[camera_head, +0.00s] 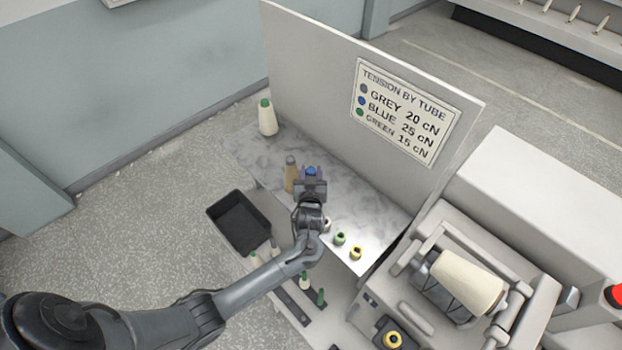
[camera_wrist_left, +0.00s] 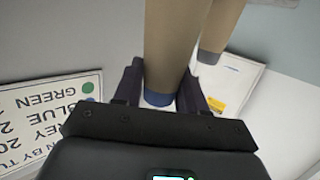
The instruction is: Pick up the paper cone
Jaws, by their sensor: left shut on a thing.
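A tan paper cone with a blue tip (camera_wrist_left: 165,50) is between the dark fingers of my left gripper (camera_wrist_left: 160,84), which is shut on it near the blue end. In the head view my left gripper (camera_head: 311,184) is over the marbled table, and only the cone's blue top (camera_head: 311,171) shows clearly above it. A second tan cone with a grey tip (camera_head: 290,174) stands just left of the gripper. It also shows in the left wrist view (camera_wrist_left: 220,28), apart from the fingers. My right gripper is not in view.
A cream cone with a green top (camera_head: 267,118) stands at the table's far left corner. A grey panel (camera_head: 320,85) with a tension sign (camera_head: 405,112) rises behind. A black tray (camera_head: 238,222) is at front left. Small green and yellow-topped bobbins (camera_head: 356,253) sit right of my gripper.

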